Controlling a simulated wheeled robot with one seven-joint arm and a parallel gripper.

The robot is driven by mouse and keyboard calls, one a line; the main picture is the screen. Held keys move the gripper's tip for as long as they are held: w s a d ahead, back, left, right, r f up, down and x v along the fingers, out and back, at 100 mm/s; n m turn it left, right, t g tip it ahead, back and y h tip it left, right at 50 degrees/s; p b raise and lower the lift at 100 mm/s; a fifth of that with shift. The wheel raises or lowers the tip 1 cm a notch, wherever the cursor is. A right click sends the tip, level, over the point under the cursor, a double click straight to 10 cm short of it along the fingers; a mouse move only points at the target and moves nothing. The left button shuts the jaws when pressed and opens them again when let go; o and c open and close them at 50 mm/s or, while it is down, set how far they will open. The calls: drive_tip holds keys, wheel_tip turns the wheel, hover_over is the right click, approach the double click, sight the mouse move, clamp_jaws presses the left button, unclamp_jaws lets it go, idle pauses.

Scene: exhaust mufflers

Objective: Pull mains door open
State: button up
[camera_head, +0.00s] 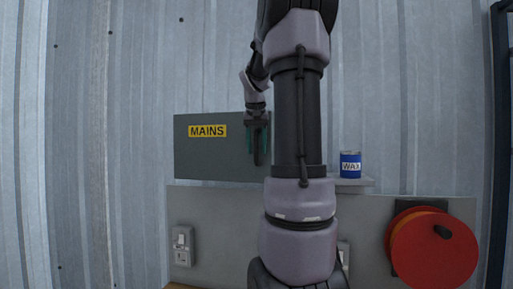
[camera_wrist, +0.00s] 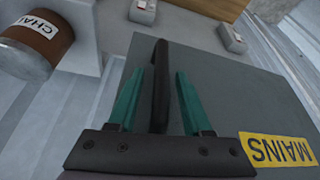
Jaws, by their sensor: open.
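The mains door (camera_head: 208,158) is a flat grey panel with a yellow MAINS label (camera_head: 207,131); it looks closed in the head view. The panel fills the right of the wrist view (camera_wrist: 240,95), with its label (camera_wrist: 277,150) upside down. A dark bar handle (camera_wrist: 160,85) stands out from the door near its edge. My gripper (camera_wrist: 155,95) is open, with one green finger on each side of the handle. Gaps show between the fingers and the handle. In the head view my gripper (camera_head: 257,145) is at the door's right part, and my arm hides the area right of it.
A blue WAX can (camera_head: 350,164) stands on a small shelf (camera_head: 353,182) right of my arm. A brown can (camera_wrist: 35,40) shows in the wrist view. A red reel (camera_head: 434,248) is at lower right, and a switch box (camera_head: 182,246) is below the door.

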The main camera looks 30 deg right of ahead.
drive_tip(key=shift+c, duration=0.3)
clamp_jaws()
idle(1.2)
